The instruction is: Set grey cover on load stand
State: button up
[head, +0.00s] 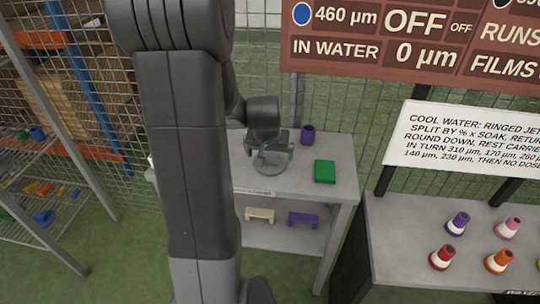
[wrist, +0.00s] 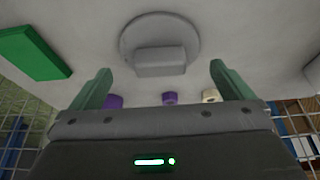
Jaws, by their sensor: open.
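The grey cover (head: 267,169), a round disc, lies on the grey table beneath my gripper (head: 271,150). In the wrist view the cover (wrist: 130,40) has a block-shaped handle (wrist: 160,61) on it. My gripper's green fingers (wrist: 162,82) are open, spread wider than the handle, with nothing held. In the head view the gripper partly hides the cover. I cannot tell which thing is the load stand.
A green block (head: 325,171) and a purple cup (head: 307,134) stand on the same table (head: 338,155). A cream bench-shaped piece (head: 260,214) and a purple one (head: 302,219) are on its lower shelf. Coloured cones stand on the right table (head: 405,220); a rack (head: 60,190) stands left.

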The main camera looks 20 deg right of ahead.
aim_at(270, 156)
jog(key=v, duration=0.9)
jog(key=shift+p, duration=0.35)
jog(key=shift+f, duration=0.1)
jog(key=b+x, duration=0.1)
jog(key=x, duration=1.1)
jog(key=shift+f, duration=0.15)
jog(key=shift+r, duration=0.3)
jog(key=shift+r, duration=0.1)
